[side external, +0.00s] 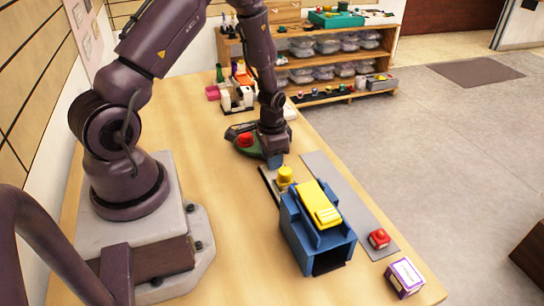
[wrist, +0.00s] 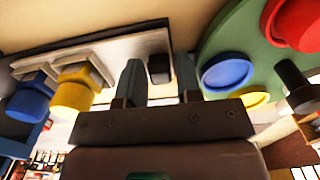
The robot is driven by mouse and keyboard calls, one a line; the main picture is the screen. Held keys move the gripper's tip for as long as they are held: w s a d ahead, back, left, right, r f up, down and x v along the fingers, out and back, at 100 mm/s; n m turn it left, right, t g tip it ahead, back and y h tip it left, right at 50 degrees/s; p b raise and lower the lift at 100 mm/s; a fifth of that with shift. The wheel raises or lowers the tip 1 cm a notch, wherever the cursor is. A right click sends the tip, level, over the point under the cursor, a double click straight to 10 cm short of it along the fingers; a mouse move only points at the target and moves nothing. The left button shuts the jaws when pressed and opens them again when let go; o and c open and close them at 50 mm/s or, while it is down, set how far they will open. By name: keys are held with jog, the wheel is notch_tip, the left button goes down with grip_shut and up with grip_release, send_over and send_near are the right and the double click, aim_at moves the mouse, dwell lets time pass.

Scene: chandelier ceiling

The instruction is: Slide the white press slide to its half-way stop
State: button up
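A pale whitish strip (wrist: 98,52) runs across the wrist view, with a yellow knob (wrist: 75,90) and a blue part at its left. A small dark knob (wrist: 158,68) stands between my fingers, with gaps on both sides. My gripper (wrist: 158,78) is open around it. In the side view my gripper (side external: 274,160) points down at the far end of the strip, beyond the yellow knob (side external: 285,176). A blue press-like block (side external: 302,236) with a yellow top (side external: 319,203) stands at the near end. I cannot tell for certain which part is the white slide.
A green base (wrist: 225,42) with red, blue and yellow round parts lies close beside my gripper. A grey strip (side external: 345,197) runs along the table's right side, with a red button block (side external: 379,238) on it. A purple-and-white box (side external: 404,277) stands at the near corner. Table left of the press is clear.

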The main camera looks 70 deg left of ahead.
aim_at(283, 167)
grip_shut()
jog(key=d, duration=0.7)
grip_release()
notch_tip(283, 167, up, 13)
dwell(0.4)
